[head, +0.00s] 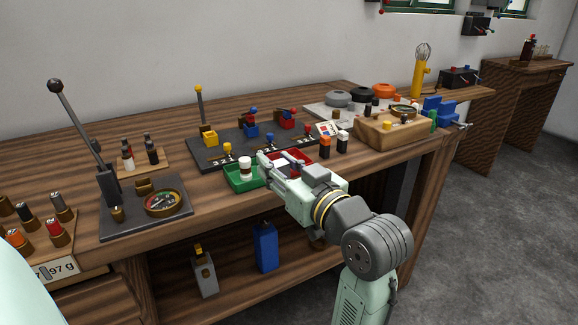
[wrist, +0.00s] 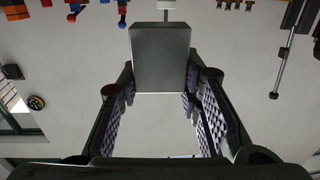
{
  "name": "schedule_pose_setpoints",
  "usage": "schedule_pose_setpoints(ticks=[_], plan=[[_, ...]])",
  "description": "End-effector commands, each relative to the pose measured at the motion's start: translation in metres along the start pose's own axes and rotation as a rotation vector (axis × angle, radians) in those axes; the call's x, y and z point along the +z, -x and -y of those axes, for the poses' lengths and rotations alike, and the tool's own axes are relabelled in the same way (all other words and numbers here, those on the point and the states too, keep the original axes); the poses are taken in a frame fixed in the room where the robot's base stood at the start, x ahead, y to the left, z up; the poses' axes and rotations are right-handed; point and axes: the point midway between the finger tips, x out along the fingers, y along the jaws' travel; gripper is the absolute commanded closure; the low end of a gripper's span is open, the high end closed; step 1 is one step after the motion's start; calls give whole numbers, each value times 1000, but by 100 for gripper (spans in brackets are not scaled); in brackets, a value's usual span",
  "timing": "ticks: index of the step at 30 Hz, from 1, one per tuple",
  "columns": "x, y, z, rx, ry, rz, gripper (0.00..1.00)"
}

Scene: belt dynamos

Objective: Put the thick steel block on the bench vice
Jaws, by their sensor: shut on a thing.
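The thick steel block (wrist: 160,58) is a plain grey slab held between the two finger pads of my gripper (wrist: 160,88) in the wrist view. In the head view my gripper (head: 264,165) is over the front edge of the bench, by the green and red trays. I cannot make out the block there; the gripper seems to hide it. The blue bench vice (head: 438,110) is at the right end of the bench, well to the right of my gripper, with its handle at the edge.
The green tray (head: 236,183) and a white jar (head: 245,165) are close to my gripper. A wooden block (head: 392,136) with small parts stands just left of the vice. A lever press (head: 90,135) stands at left. Orange and white batteries stand right of the trays.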

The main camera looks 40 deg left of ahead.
Motion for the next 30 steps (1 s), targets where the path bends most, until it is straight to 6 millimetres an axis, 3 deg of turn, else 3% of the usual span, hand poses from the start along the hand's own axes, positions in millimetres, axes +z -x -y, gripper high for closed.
schedule_pose_setpoints(ticks=[5,18,29,30], plan=[[0,-10,-8,0,-2,0,100],[8,-92,-77,0,-2,-1,100],[12,-123,-103,0,-1,-2,100],[20,-124,-104,-1,-4,1,100]])
